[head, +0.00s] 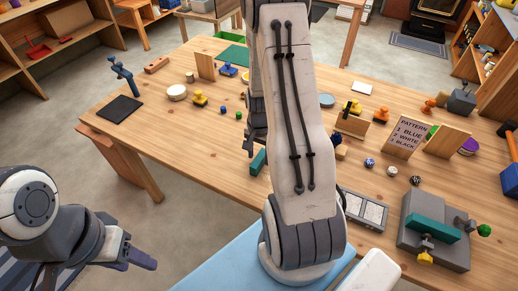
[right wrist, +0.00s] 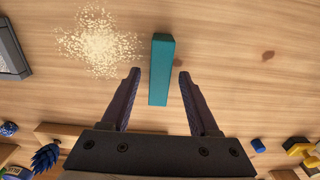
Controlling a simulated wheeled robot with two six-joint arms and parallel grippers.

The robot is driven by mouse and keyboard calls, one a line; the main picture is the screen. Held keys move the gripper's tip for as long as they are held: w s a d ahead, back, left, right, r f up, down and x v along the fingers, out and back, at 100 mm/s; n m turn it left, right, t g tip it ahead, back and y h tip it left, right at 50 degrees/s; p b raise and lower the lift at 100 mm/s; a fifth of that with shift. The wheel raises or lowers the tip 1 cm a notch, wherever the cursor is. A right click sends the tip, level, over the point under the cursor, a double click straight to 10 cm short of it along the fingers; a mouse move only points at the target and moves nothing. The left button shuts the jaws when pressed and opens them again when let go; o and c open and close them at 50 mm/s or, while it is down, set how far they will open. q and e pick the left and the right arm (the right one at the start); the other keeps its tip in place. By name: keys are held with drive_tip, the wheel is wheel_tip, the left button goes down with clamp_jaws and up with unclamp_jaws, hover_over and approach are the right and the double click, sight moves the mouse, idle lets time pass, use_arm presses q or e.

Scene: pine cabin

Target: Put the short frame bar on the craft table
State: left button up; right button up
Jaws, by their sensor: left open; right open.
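The short frame bar is a teal block (head: 258,162) lying on the wooden table (head: 190,140), left of my right arm in the head view. In the right wrist view the teal bar (right wrist: 161,60) points away from me, its near end between the two fingers in the picture. My right gripper (right wrist: 159,73) is open, with a gap on each side of the bar; how high it is above the table I cannot tell. In the head view my right arm mostly hides it. My left gripper (head: 138,257) is open and empty, off the table's front left.
Pale sawdust (right wrist: 98,42) lies left of the bar. A grey vise-like fixture (head: 437,232), a pattern sign (head: 405,136) and a grey tray (head: 362,210) stand to the right. Small coloured pieces lie at the back. A blue surface (head: 215,265) lies in front.

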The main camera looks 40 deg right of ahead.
sight(259, 158)
wheel_tip(259, 158, up, 12)
drive_tip(key=shift+b, duration=0.4)
drive_tip(key=s+a+r+n, duration=0.1)
drive_tip(key=a+r+n, duration=0.3)
drive_tip(key=a, duration=0.6)
drive_tip(key=s+a+r+n, duration=0.1)
drive_tip(key=a+r+n, duration=0.1)
drive_tip(key=a+n, duration=0.6)
drive_tip(key=s+a+r+n+y, duration=0.1)
drive_tip(key=s+a+r+n, duration=0.1)
drive_tip(key=s+a+n, duration=0.7)
drive_tip(key=s+a, duration=0.4)
drive_tip(key=s, duration=0.1)
drive_tip(key=shift+s+r, duration=0.15)
drive_tip(key=shift+s, duration=0.05)
